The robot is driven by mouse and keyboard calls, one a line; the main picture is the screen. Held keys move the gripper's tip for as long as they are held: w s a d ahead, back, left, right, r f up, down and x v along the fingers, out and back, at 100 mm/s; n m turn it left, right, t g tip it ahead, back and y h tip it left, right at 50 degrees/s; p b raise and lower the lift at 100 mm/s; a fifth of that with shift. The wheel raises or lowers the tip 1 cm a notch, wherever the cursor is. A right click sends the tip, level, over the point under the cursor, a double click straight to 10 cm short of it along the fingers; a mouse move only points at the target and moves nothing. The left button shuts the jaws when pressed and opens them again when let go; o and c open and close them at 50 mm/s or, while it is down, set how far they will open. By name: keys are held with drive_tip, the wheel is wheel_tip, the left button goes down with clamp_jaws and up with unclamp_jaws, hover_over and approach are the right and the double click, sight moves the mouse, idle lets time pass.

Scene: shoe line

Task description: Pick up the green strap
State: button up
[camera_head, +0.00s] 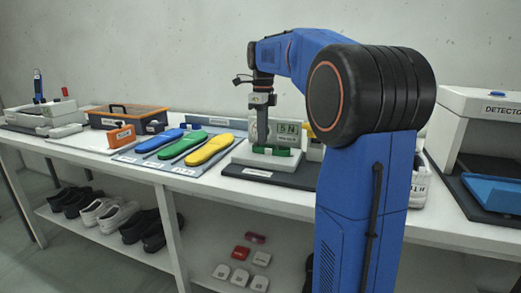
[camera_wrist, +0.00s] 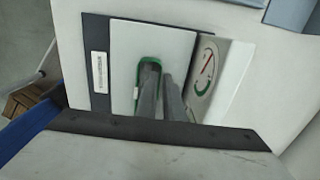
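The green strap (camera_wrist: 149,61) is a loop lying on the white plate of a scale (camera_wrist: 125,40) in the wrist view. In the head view the green strap (camera_head: 284,152) shows as a low green band in front of the scale's display. My gripper (camera_wrist: 159,74) points down at the strap, its two grey fingers close together with a narrow gap. The left finger overlaps the inside of the loop; the right finger is just outside it. The fingers hide part of the strap, so I cannot tell whether they grip it. My gripper (camera_head: 265,143) is low over the scale in the head view.
Blue, green and yellow insoles (camera_head: 207,150) lie on a mat left of the scale. An orange-and-black toolbox (camera_head: 128,117) stands further left. A detector box (camera_head: 484,105) with a blue tray is at right. Shoes (camera_head: 110,213) sit on the lower shelf.

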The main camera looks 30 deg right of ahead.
drive_tip(key=shift+f, duration=0.75)
drive_tip(key=shift+c, duration=0.4)
clamp_jaws()
